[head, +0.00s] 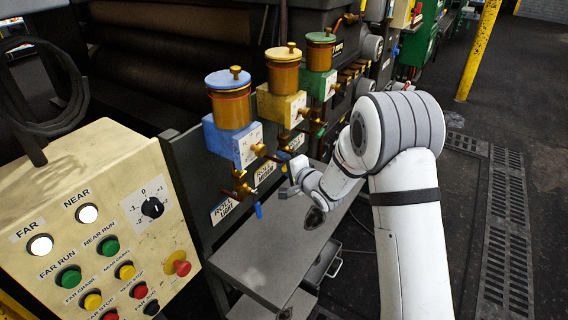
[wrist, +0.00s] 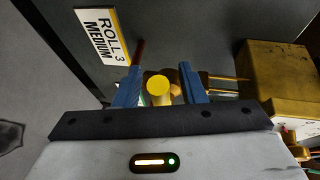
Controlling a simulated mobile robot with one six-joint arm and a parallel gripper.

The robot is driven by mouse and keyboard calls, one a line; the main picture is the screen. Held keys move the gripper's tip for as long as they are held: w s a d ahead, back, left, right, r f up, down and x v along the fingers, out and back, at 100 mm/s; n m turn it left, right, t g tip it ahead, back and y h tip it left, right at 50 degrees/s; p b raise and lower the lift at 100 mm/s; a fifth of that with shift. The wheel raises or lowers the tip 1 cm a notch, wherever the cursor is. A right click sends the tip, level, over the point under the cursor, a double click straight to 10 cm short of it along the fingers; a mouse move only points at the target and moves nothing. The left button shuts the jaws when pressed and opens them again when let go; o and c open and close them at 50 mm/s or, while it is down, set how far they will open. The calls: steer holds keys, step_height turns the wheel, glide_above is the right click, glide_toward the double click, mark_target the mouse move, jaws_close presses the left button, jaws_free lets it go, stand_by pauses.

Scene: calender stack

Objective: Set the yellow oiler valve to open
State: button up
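The yellow oiler (head: 281,106) is the middle one of three on the machine side, with a yellow-lidded amber cup over a yellow box. The box also shows at the right of the wrist view (wrist: 262,82). Brass piping runs from it to the valve, whose round yellow end (wrist: 158,86) faces the wrist camera. My gripper (wrist: 160,85) is open, with one blue finger on each side of the yellow end and gaps showing. In the head view my gripper (head: 289,186) is below the yellow oiler; the valve there is small and partly hidden.
The blue oiler (head: 232,140) stands nearer and the green oiler (head: 318,82) farther along the row. A "ROLL 3 MEDIUM" plate (wrist: 103,37) is beside the valve. A button panel (head: 100,230) is at left, and a grey bench top (head: 265,260) lies below.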

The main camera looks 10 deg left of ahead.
steer(key=shift+c, duration=0.4)
jaws_close()
